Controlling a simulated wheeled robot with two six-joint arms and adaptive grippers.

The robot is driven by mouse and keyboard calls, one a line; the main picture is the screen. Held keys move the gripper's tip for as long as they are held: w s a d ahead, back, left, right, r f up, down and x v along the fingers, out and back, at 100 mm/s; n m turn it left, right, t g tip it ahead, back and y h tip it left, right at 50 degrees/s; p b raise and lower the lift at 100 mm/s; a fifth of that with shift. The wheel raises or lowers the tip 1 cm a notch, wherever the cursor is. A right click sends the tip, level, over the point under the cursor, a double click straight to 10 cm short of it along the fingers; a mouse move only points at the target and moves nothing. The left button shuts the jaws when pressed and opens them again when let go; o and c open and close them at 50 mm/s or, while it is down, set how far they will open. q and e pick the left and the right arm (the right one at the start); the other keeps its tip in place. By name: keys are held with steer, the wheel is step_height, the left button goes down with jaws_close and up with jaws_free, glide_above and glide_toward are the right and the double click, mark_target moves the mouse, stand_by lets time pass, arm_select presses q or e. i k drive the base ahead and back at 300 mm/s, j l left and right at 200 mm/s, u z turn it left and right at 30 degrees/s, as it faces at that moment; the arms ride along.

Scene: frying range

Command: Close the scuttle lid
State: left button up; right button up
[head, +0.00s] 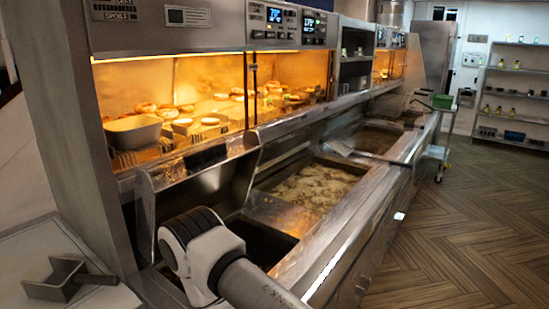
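A raised steel lid (205,178) stands tilted up at the near end of the range, behind a dark open well (250,243); it appears to be the scuttle lid. A dark piece shows along its upper edge. One of my arms, with a white and black joint, comes up from the bottom edge in front of the lid's lower left part and hides some of it. No gripper fingers show, and I cannot tell whether the arm touches the lid.
A fryer pan of bubbling oil with food (318,185) lies beyond the well. A heated cabinet (212,95) with food runs along the back. A metal scoop (62,280) lies on the left counter. The wooden floor (470,230) on the right is clear. A trolley (440,125) stands farther back.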

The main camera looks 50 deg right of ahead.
mark_target(217, 177)
steer(key=l+z, duration=0.1)
steer(key=z, duration=1.05)
